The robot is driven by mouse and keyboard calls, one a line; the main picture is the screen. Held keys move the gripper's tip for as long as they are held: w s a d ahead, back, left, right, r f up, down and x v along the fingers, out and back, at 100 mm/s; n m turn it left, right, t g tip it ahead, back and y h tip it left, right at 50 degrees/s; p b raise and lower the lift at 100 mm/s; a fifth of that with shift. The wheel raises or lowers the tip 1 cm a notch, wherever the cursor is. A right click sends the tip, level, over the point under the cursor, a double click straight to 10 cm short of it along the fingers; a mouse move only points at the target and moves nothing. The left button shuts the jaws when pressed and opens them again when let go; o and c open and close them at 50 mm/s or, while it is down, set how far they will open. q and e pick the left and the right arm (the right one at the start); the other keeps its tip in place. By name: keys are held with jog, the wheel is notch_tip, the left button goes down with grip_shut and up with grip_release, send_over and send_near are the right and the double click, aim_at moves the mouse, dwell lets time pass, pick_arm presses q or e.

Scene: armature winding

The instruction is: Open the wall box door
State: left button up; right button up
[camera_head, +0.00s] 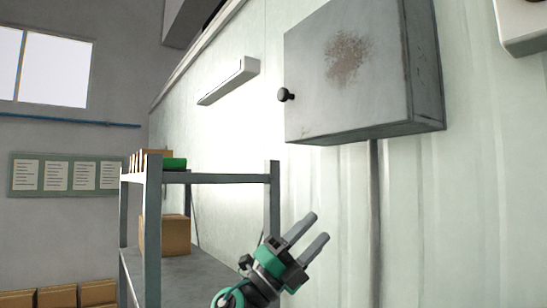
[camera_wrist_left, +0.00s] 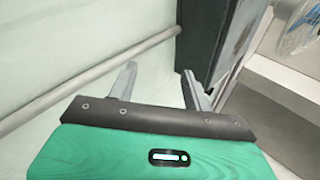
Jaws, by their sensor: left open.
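The grey metal wall box (camera_head: 362,75) hangs on the pale wall, with a rusty patch on its front door. The door looks shut. A black round knob (camera_head: 286,95) sits at the door's left edge. My left gripper (camera_head: 316,227) is below the box and its knob, with two grey fingers apart and nothing between them. It touches neither box nor knob. In the left wrist view my left gripper (camera_wrist_left: 158,85) shows its spread fingers, with a dark grey box side (camera_wrist_left: 203,40) beyond the right finger. My right gripper is not in view.
A metal shelf rack (camera_head: 152,225) stands at the left, holding a cardboard box (camera_head: 165,235) and a green item (camera_head: 173,163). A vertical pipe (camera_head: 375,220) runs down below the wall box. A wall lamp (camera_head: 230,81) is left of it. The space between gripper and knob looks clear.

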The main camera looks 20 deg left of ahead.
pick_arm(q)
notch_tip(320, 180, up, 10)
jog(key=s+m+g, duration=0.2)
jog(key=m+g, duration=0.4)
jog(key=m, duration=0.3)
jog(key=t+y, duration=0.5)
jog(key=y, duration=0.6)
send_near(280, 93)
jog(key=shift+m, duration=0.4)
jog(key=p+x, duration=0.6)
jog(key=shift+w+d+r, duration=0.15)
jog(key=shift+w+d, duration=0.05)
jog(key=shift+w, duration=0.15)
jog(key=shift+p+x, duration=0.55)
jog(key=shift+x, duration=0.25)
grip_shut()
